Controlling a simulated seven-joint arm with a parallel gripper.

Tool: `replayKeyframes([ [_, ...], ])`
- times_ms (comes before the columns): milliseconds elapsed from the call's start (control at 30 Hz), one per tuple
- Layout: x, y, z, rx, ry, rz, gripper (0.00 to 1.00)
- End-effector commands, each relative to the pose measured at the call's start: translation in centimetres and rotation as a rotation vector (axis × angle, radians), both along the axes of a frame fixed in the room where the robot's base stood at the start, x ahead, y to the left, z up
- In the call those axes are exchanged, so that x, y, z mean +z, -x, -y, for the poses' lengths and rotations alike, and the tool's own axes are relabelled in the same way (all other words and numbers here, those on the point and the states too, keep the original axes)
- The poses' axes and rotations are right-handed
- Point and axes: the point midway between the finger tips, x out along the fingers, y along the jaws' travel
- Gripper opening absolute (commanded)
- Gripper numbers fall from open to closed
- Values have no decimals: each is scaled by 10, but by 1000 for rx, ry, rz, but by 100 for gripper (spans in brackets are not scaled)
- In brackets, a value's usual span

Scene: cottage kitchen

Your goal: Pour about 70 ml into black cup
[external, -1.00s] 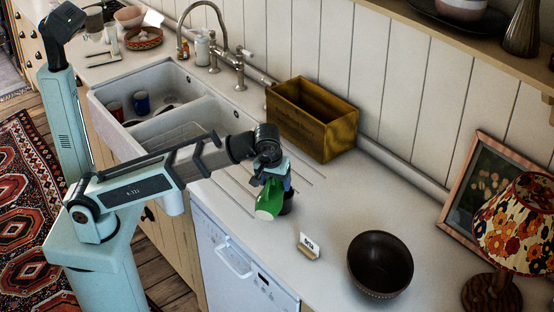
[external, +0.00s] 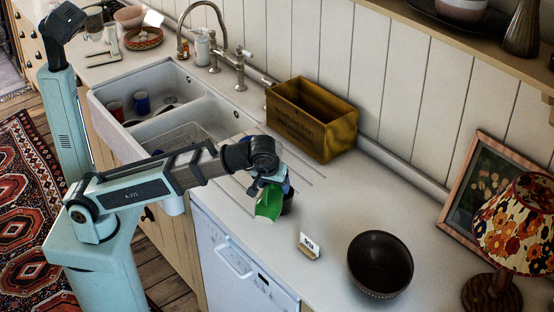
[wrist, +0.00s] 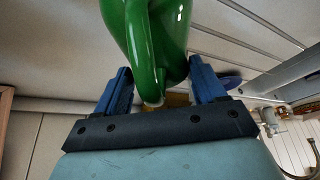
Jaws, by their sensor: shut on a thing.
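My gripper (wrist: 163,92) is shut on a green jug (wrist: 165,38), with blue fingers on either side of its handle in the wrist view. In the external view the green jug (external: 268,204) hangs tilted at my gripper (external: 273,184), over the counter's front part. A black cup (external: 288,204) stands just right of and partly behind the jug. Only a dark part of it shows, and its inside is hidden. I cannot tell whether the jug touches the cup or whether liquid is flowing.
A small card in a stand (external: 309,246) and a dark bowl (external: 380,264) are to the right on the counter. A wooden crate (external: 312,120) stands behind, against the wall. The sink (external: 165,118) is left. A floral lamp (external: 510,235) is far right.

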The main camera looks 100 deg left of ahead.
Motion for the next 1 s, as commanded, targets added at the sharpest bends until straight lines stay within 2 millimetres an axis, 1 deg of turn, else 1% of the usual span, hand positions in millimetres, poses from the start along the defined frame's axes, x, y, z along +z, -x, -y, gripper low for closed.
replayKeyframes([
  [33, -2, 2, 3, -2, -28, 6, 0],
  [267, -3, 1, 4, 0, -69, 16, 0],
  [500, -9, 3, 12, -2, -192, 44, 0],
  [800, -1, 4, 18, 0, -340, 79, 0],
  [1000, -2, 5, 20, 1, -375, 87, 0],
])
